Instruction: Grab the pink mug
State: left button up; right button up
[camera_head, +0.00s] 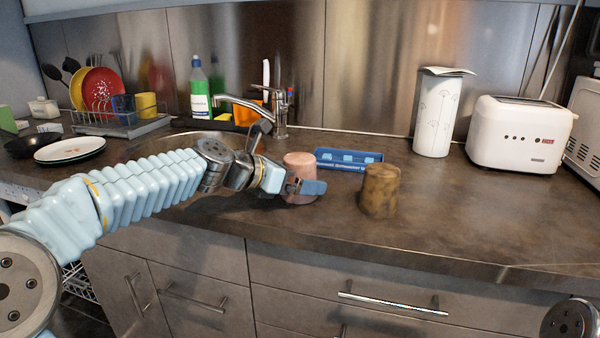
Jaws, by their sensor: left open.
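The pink mug (299,163) stands on the dark countertop near the middle of the view. My left gripper (306,187) is at the mug, with a finger across the front of its lower body. The jaws are open. The finger hides part of the mug, and I cannot tell whether it touches it. My right gripper is not in view.
A brown mottled cup (380,191) stands to the right of the mug. A blue tray (348,160) lies behind. A white toaster (520,134) and paper roll (437,115) stand at the right. Sink faucet (280,110) and plates (70,148) are at the left.

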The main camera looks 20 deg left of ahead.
pick_arm(q)
jog(key=shift+w+d+f, duration=0.1)
jog(key=shift+w+d, duration=0.1)
jog(key=shift+w, duration=0.05)
jog(key=c, duration=1.1)
